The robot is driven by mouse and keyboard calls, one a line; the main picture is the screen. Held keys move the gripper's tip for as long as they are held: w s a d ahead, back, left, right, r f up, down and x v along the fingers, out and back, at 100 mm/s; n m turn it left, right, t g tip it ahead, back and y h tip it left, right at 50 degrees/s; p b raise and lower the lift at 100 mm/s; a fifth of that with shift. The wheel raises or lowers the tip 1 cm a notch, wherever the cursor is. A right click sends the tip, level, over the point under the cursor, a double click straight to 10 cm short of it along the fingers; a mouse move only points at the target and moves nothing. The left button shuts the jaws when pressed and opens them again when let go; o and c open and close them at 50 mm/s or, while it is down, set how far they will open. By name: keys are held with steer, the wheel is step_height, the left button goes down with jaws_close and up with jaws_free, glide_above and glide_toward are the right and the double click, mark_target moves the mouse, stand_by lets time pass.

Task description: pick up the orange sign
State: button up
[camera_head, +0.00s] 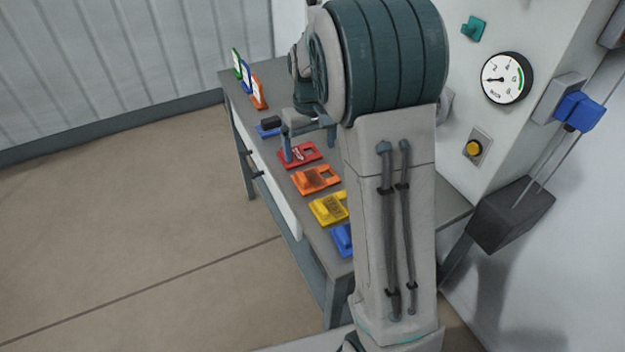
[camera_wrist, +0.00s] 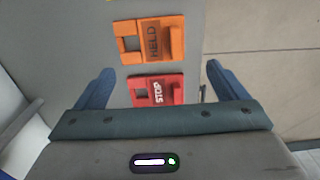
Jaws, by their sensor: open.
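The orange sign (camera_head: 315,180) lies flat on the grey workbench, between a red sign (camera_head: 300,154) and a yellow sign (camera_head: 327,208). In the wrist view the orange sign (camera_wrist: 174,39) reads "HELD", has a raised tab and a square opening, and lies just beyond my fingertips. The red "STOP" sign (camera_wrist: 172,89) shows between my fingers there. My gripper (camera_wrist: 158,70) is open and empty above the bench. In the head view my gripper (camera_head: 309,148) is over the red sign, and my arm hides part of the bench.
Blue signs lie at the near end (camera_head: 342,240) and beyond the red one (camera_head: 266,131). Upright green, blue and orange-framed cards (camera_head: 259,92) stand at the bench's far end. A white cabinet with a gauge (camera_head: 507,77) rises at right. Open floor lies left.

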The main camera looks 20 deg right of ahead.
mark_target(309, 180)
step_height(309, 180, down, 10)
steer(key=shift+s+a+r, duration=0.1)
steer(key=shift+s+a, duration=0.05)
stand_by(0.3)
steer(key=c, duration=1.2)
steer(key=shift+o, duration=0.2)
steer(key=shift+r, duration=0.45)
steer(key=r, duration=0.4)
steer(key=shift+s+d, duration=0.35)
steer(key=shift+s, duration=0.05)
steer(key=s+d+r, duration=0.6)
steer(key=s, duration=0.2)
steer(key=shift+s+b, duration=0.3)
steer(key=shift+s, duration=0.05)
